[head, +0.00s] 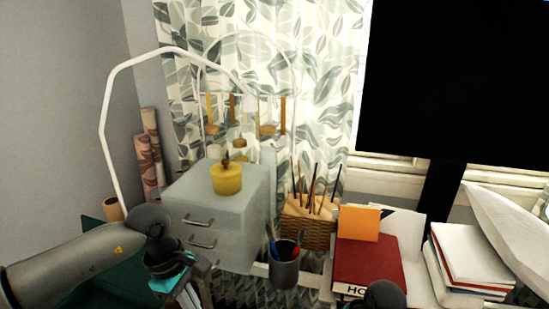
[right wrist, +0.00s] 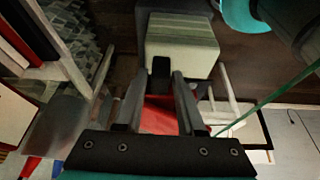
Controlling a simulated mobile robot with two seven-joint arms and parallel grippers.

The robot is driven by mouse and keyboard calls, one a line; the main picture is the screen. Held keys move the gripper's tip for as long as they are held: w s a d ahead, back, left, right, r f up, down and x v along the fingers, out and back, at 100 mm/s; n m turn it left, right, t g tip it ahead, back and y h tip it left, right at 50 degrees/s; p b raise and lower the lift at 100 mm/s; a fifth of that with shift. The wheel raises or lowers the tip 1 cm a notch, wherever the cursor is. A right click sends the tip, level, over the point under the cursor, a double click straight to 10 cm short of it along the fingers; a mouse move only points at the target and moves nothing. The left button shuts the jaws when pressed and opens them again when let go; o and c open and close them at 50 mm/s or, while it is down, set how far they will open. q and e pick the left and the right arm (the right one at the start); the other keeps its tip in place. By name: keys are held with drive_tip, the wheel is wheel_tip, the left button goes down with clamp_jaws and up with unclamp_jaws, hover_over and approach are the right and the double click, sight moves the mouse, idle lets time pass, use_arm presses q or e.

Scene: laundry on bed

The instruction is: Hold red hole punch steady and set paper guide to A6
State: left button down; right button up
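In the right wrist view, my right gripper (right wrist: 157,80) has its two grey fingers apart. A red surface (right wrist: 158,115) shows between them, with a narrow black piece (right wrist: 160,70) near the fingertips. The red surface may be the hole punch, but too little of it shows to be sure, and I see no clear grip on it. In the head view, my left arm comes in from the left and ends in a dark wrist with a teal band (head: 166,283); its fingertips cannot be made out. No hole punch or paper guide can be clearly identified in the head view.
A grey drawer unit (head: 215,205) carries a yellow pot (head: 227,178). A pen cup (head: 284,268), a wicker basket (head: 306,225), a red book (head: 368,262) with an orange block (head: 358,223), and stacked white books (head: 468,258) stand close together. A dark monitor (head: 455,80) rises behind.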

drive_tip(key=o, duration=0.3)
